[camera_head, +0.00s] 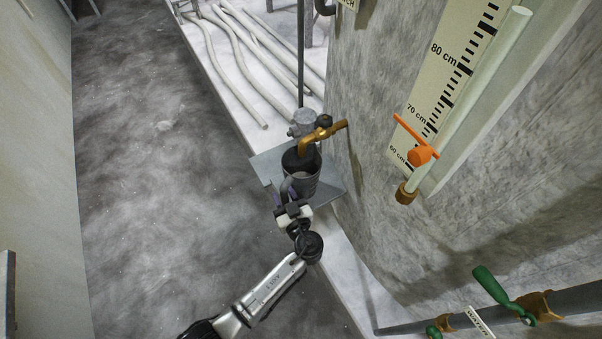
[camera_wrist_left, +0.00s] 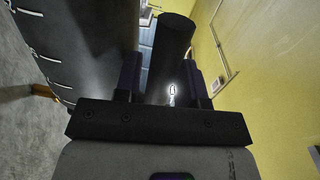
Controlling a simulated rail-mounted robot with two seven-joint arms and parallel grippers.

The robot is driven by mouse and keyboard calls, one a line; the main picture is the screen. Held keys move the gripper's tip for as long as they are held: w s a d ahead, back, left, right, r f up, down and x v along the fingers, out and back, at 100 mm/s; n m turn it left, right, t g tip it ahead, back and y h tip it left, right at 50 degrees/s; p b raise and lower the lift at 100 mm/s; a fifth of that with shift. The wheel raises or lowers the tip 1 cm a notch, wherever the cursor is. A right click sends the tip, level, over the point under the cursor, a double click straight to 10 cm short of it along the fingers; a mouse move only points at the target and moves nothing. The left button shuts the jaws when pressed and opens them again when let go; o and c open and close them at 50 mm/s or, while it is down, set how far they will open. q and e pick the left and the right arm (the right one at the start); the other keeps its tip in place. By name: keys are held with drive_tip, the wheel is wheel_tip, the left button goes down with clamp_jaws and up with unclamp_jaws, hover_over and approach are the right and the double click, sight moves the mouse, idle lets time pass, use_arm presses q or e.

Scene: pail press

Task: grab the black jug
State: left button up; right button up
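The black jug (camera_head: 302,178) stands upright on a grey metal shelf, below a brass tap (camera_head: 322,134). Its open top faces up, and its handle is on the side towards my left gripper. My left gripper (camera_head: 284,191) is at that handle side, with its fingers apart. In the left wrist view, a dark rounded piece (camera_wrist_left: 170,50), apparently part of the jug, lies between the fingers of my left gripper (camera_wrist_left: 162,78). I see no clear sign of the fingers pressing on it. My right gripper is in neither view.
The shelf (camera_head: 330,192) juts from a large grey tank (camera_head: 370,95). A green-handled valve (camera_head: 497,288) is at lower right. Pale pipes (camera_head: 235,65) lie behind. The floor at left is clear.

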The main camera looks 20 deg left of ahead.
use_arm(q)
drive_tip(key=shift+c, duration=0.5)
clamp_jaws()
drive_tip(key=shift+r, duration=0.2)
